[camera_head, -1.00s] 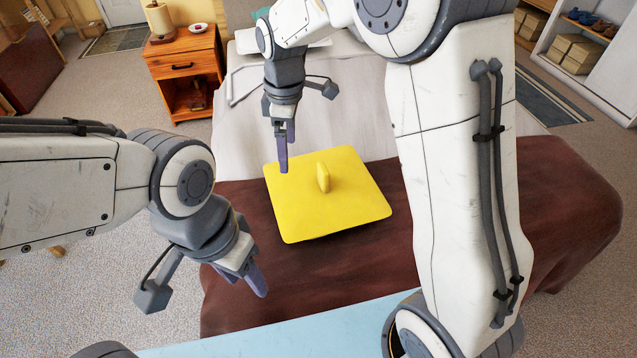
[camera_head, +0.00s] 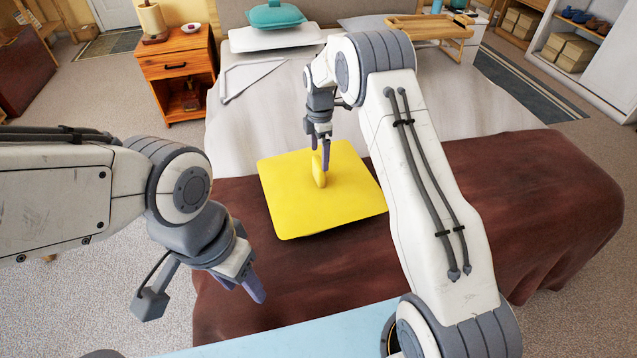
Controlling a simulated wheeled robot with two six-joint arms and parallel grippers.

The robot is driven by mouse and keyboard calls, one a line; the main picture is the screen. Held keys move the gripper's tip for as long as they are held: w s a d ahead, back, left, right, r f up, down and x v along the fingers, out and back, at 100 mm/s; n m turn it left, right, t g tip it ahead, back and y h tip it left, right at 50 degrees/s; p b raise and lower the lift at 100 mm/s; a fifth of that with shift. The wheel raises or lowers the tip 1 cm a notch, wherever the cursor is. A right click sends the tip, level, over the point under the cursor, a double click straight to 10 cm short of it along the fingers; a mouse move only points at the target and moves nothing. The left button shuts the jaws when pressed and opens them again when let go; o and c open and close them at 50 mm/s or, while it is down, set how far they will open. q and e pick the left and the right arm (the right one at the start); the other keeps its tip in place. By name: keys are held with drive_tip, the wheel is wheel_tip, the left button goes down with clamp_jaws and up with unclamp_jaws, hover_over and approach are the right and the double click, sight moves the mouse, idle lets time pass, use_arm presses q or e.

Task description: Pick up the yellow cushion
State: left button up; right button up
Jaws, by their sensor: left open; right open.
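The yellow cushion (camera_head: 290,207) lies flat on the brown throw (camera_head: 490,215) across the bed, with an upright yellow tab standing near its middle. My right gripper (camera_head: 320,160) is open and points down at this tab, its fingers at the tab's upper part. A finger overlaps the tab in the picture; I cannot tell whether they touch. My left gripper (camera_head: 245,288) is open and empty, left of and nearer than the cushion, in front of the throw's left edge.
A wooden nightstand (camera_head: 183,68) stands at the back left. A teal cushion (camera_head: 276,15) and a wooden tray table (camera_head: 432,32) sit at the bed's far end. A light blue surface (camera_head: 290,330) is nearest me. The throw right of my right arm is clear.

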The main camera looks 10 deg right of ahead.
sight(319, 161)
drive_tip(key=shift+a+f, duration=0.1)
drive_tip(key=shift+f, duration=1.9)
clamp_jaws()
drive_tip(key=shift+r, duration=0.2)
